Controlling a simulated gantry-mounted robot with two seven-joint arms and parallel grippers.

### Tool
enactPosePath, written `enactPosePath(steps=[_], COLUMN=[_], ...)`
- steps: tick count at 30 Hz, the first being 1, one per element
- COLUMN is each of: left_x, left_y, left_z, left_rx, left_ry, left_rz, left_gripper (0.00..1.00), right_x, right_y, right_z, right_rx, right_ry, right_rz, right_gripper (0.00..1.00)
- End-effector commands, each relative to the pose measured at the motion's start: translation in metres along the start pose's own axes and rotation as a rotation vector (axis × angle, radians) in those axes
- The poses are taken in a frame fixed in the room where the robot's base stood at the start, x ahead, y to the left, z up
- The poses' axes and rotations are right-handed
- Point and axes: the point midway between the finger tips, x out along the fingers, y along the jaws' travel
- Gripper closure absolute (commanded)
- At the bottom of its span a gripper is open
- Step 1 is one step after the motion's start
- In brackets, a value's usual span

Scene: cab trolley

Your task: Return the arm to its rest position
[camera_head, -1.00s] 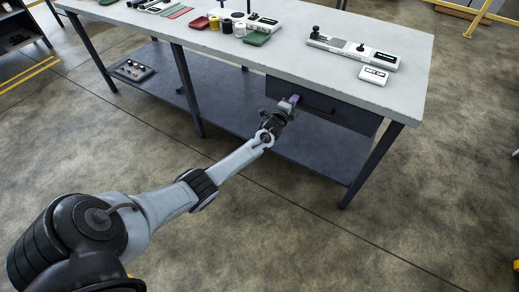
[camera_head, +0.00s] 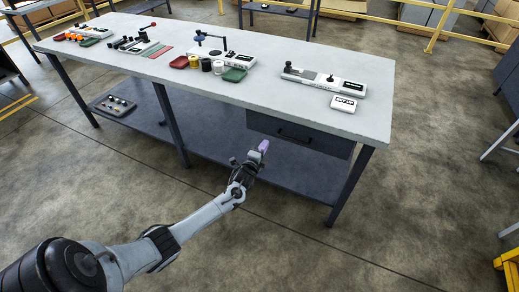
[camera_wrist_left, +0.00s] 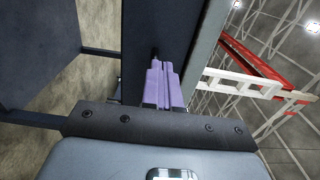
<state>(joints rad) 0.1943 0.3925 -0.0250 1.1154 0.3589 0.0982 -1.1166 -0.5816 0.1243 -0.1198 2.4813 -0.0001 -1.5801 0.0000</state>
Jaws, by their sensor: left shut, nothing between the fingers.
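My left gripper (camera_head: 263,147) is in front of the workbench (camera_head: 347,123), a little below the tabletop and left of the dark drawer's handle. Its purple fingers are together with nothing between them; they also show in the left wrist view (camera_wrist_left: 163,84). In that view the dark drawer front stands beyond the fingertips. The drawer (camera_head: 300,135) looks shut under the right part of the tabletop. My left arm reaches in from the lower left. My right gripper is not in these views.
A grey lower shelf (camera_head: 215,138) lies under the tabletop. The floor in front is clear.

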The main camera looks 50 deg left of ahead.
Motion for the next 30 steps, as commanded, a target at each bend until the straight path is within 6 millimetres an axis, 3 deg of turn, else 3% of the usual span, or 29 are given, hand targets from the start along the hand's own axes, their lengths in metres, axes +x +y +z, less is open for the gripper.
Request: enactPosePath(steps=[6,13,19,23,30], left_x=[-0.029,-0.042,-0.074,-0.122,-0.231], left_y=[-0.001,0.004,0.043,0.069,0.069], left_z=[0.0,0.001,0.007,-0.008,-0.086], left_rx=[0.001,0.004,0.02,0.002,-0.232], left_ry=[0.001,0.001,0.003,0.039,0.118], left_rz=[0.001,0.009,0.08,0.139,0.399], left_gripper=[1.0,1.0,1.0,1.0,1.0], right_x=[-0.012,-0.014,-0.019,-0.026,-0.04], right_y=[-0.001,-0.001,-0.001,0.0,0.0], right_z=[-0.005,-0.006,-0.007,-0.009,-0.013], right_rx=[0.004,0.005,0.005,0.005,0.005], right_ry=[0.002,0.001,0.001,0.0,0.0], right_rz=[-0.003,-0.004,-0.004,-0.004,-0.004], right_gripper=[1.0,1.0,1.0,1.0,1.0])
